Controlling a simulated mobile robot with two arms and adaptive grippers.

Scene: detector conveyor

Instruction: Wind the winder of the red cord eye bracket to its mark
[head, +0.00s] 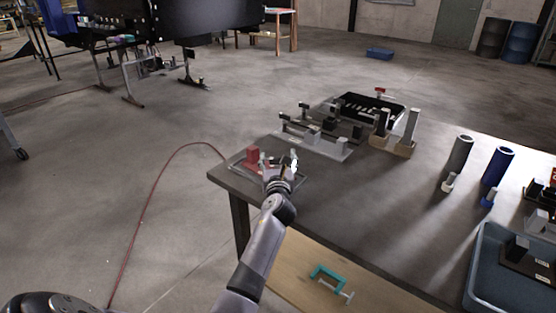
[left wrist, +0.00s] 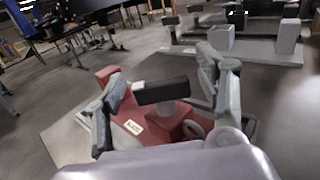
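The red cord eye bracket (head: 252,154) sits on a thin plate at the near left corner of the table. In the left wrist view its red body (left wrist: 180,127) carries a dark bar-shaped winder (left wrist: 166,91) on a short grey post. A small white label (left wrist: 133,127) lies on the red base; its marking is too small to read. My left gripper (head: 278,161) is over the bracket. Its two fingers are spread on either side of the winder, with gaps visible, so it looks open and empty. The winder's mark cannot be made out. My right gripper is not in view.
Grey fixtures with black bars (head: 318,143) stand just behind the bracket. Farther right are a black tray (head: 345,111), a wooden block holder (head: 391,145), tubes (head: 462,152) and a blue-grey bin (head: 482,282). A teal clamp (head: 326,274) lies on the lower shelf.

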